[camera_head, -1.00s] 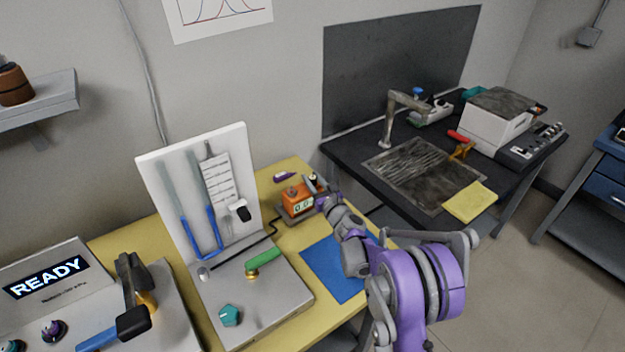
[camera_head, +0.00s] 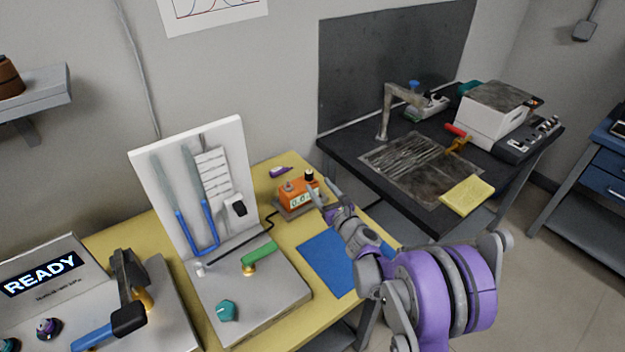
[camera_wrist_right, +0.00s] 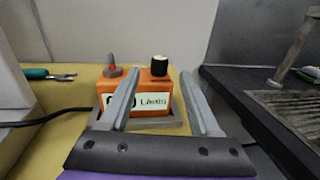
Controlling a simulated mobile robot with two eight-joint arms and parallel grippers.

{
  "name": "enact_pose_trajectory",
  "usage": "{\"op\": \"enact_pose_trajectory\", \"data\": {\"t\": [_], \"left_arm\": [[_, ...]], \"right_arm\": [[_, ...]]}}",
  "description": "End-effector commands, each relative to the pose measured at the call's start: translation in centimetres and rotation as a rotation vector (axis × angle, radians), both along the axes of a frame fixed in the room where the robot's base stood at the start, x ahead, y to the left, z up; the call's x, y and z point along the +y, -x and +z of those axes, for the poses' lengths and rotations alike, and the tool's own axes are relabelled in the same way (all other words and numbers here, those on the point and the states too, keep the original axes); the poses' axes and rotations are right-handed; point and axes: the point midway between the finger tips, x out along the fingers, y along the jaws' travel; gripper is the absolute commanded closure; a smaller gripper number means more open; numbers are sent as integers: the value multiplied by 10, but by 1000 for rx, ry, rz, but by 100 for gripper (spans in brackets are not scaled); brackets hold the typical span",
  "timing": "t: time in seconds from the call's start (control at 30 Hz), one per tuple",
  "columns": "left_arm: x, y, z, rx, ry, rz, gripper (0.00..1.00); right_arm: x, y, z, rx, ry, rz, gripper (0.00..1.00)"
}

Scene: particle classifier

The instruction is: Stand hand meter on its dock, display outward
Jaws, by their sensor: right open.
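The orange hand meter (camera_head: 293,191) stands upright on a grey dock (camera_head: 290,216) on the yellow table. Its pale display faces toward me, with a dark knob and a grey stud on top. It also shows in the right wrist view (camera_wrist_right: 150,82), where the dock's grey rim (camera_wrist_right: 179,114) shows at its base. My right gripper (camera_head: 322,185) is open, at the meter's near right side. In the right wrist view its fingers (camera_wrist_right: 160,72) are spread in front of the meter and cover part of the display; contact cannot be told. My left gripper is not in view.
A blue mat (camera_head: 325,262) lies in front of the dock. A white upright panel (camera_head: 145,165) on a grey base with a green handle (camera_head: 259,253) stands left. A black cable runs to the dock. A dark bench (camera_head: 360,165) is at right.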

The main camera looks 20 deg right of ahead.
Motion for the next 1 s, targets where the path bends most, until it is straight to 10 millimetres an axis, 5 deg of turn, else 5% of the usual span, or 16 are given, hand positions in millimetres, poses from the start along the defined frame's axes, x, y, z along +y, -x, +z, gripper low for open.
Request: {"op": "enact_pose_trajectory", "data": {"t": [0.2, 0.57, 0.77, 1.0], "left_arm": [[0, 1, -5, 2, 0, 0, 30], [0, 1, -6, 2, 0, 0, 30], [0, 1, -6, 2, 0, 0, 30], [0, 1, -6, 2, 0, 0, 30]], "right_arm": [[-7, 34, 0, 0, 1, 0, 37], [4, 50, 8, -1, 91, 34, 37], [63, 99, 32, -20, 631, 248, 37], [113, 210, 19, -92, 1457, 670, 37]]}}
